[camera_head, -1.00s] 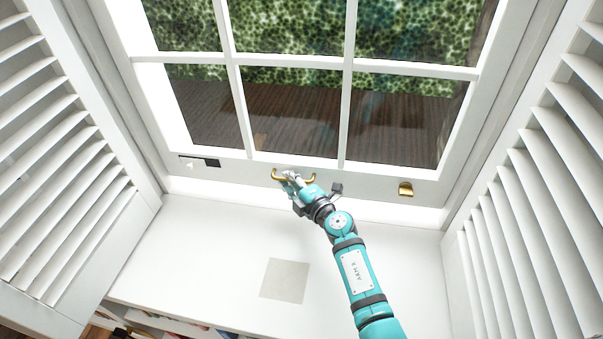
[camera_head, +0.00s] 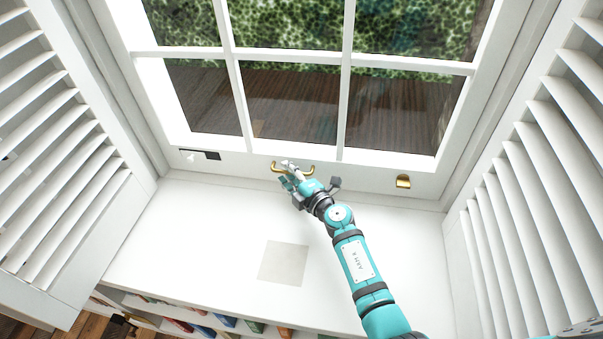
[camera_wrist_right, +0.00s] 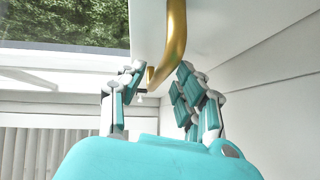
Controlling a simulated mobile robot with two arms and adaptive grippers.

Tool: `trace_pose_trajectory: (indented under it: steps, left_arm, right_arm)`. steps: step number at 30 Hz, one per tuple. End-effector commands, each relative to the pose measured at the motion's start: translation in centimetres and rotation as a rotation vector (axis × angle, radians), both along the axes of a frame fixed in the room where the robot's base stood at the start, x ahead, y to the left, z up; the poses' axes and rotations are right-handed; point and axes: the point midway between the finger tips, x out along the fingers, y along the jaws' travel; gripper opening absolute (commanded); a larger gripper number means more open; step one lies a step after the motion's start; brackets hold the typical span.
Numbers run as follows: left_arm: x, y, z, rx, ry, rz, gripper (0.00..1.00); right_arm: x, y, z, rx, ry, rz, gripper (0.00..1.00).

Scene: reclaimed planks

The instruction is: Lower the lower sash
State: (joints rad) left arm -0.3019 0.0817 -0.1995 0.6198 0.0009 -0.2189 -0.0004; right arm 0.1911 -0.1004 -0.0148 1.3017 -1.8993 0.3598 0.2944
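The white lower sash (camera_head: 345,168) is a paned window frame standing just above the white sill. A brass handle (camera_head: 277,167) is fixed on its bottom rail; it also shows close up in the right wrist view (camera_wrist_right: 177,35). My right gripper (camera_head: 292,172) is at this handle. My left gripper is in neither view.
Louvred shutters stand at the left (camera_head: 60,150) and right (camera_head: 520,210). A brass fitting (camera_head: 403,181) and a black piece (camera_head: 212,155) are on the bottom rail. The sill (camera_head: 210,230) is clear except for a flat pale square (camera_head: 283,263). Books (camera_head: 225,321) sit in a shelf below.

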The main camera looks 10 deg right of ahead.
Motion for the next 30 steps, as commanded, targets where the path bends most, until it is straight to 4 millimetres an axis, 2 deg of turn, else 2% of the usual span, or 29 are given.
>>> trace_pose_trajectory:
  steps: [1, 2, 5, 15, 19, 24, 30]
  left_arm:
    - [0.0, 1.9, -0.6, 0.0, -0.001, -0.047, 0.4]
    - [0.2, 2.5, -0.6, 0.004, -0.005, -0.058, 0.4]
    - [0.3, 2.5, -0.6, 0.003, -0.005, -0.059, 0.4]
    - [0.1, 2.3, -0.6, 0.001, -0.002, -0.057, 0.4]
    - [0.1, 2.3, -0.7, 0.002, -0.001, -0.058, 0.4]
    - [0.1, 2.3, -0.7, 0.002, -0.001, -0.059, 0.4]
    - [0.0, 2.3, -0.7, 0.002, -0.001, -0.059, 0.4]
  right_arm:
    - [-0.1, -0.1, 0.0, -0.001, -0.001, -0.001, 0.33]
    - [-0.2, -0.2, 0.0, -0.001, -0.001, -0.001, 0.33]
    - [-1.2, -0.7, 0.1, -0.002, -0.002, -0.002, 0.33]
    - [-7.7, -3.3, 1.1, -0.002, -0.003, 0.0, 0.33]
    - [-9.7, -4.1, 1.4, 0.0, -0.004, 0.002, 0.33]
    - [-11.0, -4.6, 1.7, 0.0, -0.006, 0.003, 0.33]
    - [-11.2, -4.7, 1.8, 0.0, -0.007, 0.004, 0.33]
